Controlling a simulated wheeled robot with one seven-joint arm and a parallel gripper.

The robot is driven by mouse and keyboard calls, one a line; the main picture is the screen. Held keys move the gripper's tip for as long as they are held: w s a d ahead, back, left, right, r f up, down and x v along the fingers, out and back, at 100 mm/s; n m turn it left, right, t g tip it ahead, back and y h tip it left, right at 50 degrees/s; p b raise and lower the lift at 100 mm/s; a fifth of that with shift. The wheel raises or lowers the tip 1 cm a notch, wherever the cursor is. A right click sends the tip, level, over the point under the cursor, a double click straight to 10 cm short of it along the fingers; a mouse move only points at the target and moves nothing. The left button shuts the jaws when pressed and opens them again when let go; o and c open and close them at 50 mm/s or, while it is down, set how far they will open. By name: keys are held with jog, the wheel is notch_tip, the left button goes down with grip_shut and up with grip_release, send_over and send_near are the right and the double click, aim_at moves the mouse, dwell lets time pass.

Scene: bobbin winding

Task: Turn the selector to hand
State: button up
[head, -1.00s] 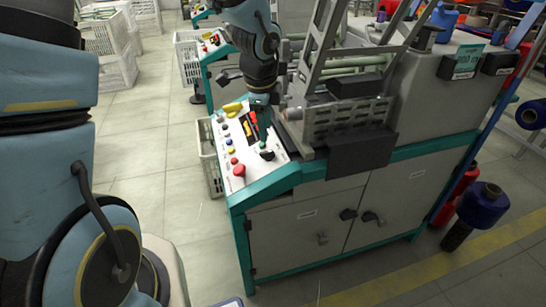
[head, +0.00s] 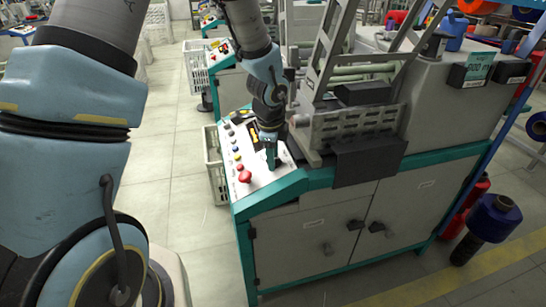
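The control panel (head: 260,179) is the sloped white face on the left end of the grey and teal winding machine. It carries a red mushroom button (head: 245,176) at its front left and a column of small coloured buttons (head: 236,153). My gripper (head: 271,161) points down at the right part of the panel, its teal fingers low over the spot of the black selector knob. The gripper hides the knob, so its setting does not show. I cannot tell whether the fingers touch it or how wide they are apart.
The machine's slotted grey guard (head: 355,122) and black box (head: 368,160) stand close to the right of my gripper. A white crate (head: 213,160) is on the floor left of the machine. Blue (head: 494,217) and red spools stand at the right.

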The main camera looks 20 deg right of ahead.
grip_shut()
jog(key=shift+r+n+p, duration=0.1)
jog(key=shift+n+p, duration=0.2)
jog(key=shift+p, duration=0.1)
jog(key=shift+r+n+g+p, duration=0.15)
jog(key=shift+n+g+p, duration=0.25)
jog(key=shift+n+p, duration=0.55)
jog(key=n+p, duration=0.2)
jog(key=p, duration=0.1)
jog(key=shift+w+g+y, duration=0.15)
jog(key=shift+g+y, duration=0.25)
jog(key=n+g+p, duration=0.1)
jog(key=n+p, duration=0.1)
jog(key=n, duration=0.1)
jog(key=shift+w, duration=0.1)
jog(key=shift+f+n+g+p, duration=0.25)
jog(key=shift+n+g+p, duration=0.55)
jog(key=shift+n, duration=0.95)
